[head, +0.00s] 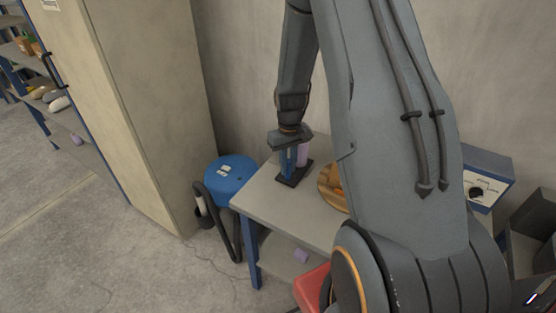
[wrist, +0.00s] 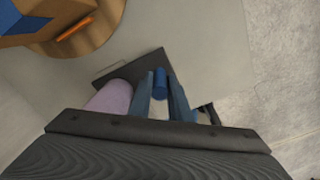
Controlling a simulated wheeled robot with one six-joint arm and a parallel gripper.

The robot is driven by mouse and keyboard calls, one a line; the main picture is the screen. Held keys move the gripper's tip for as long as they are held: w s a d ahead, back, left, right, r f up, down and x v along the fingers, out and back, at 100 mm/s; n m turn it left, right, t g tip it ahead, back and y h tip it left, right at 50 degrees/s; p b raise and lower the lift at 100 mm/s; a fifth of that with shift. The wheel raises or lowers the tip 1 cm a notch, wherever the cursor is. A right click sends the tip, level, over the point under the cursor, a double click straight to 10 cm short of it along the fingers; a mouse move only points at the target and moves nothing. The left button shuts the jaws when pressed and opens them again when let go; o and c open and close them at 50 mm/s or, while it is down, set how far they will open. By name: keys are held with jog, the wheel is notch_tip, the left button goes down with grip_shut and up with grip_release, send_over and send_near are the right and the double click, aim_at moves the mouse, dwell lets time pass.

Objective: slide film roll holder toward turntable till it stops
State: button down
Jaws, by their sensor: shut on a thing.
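The film roll holder has a dark flat base (head: 293,180) lying on the grey table, with a pale lavender roll (head: 303,155) standing on it. In the wrist view, the base (wrist: 132,68), the roll (wrist: 112,97) and a blue upright handle (wrist: 160,82) all show. My gripper (wrist: 161,92) points down, its two fingers shut on the blue handle, beside the roll. In the head view, my gripper (head: 289,160) is over the base. The round wooden turntable (head: 326,193) is right of the holder, apart from it, partly hidden by my arm. It also shows at the wrist view's upper left (wrist: 112,18).
A brown box (wrist: 45,15) with blue and orange parts sits on the turntable. Bare tabletop (head: 262,196) lies left of the holder. A blue round drum (head: 230,168) with a black hose stands left of the table. A tall cabinet and wall are behind.

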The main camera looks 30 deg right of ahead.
jog(key=s+d, duration=0.2)
jog(key=s, duration=0.1)
jog(key=shift+s+d+p, duration=0.2)
jog(key=shift+s+p, duration=0.1)
jog(key=c, duration=1.7)
grip_release()
jog(key=shift+s+d, duration=0.15)
jog(key=shift+d, duration=0.05)
jog(key=shift+o, duration=0.3)
jog(key=shift+a, duration=0.15)
jog(key=shift+r, duration=0.25)
notch_tip(320, 180, up, 7)
jog(key=b, duration=0.2)
jog(key=shift+r, duration=0.2)
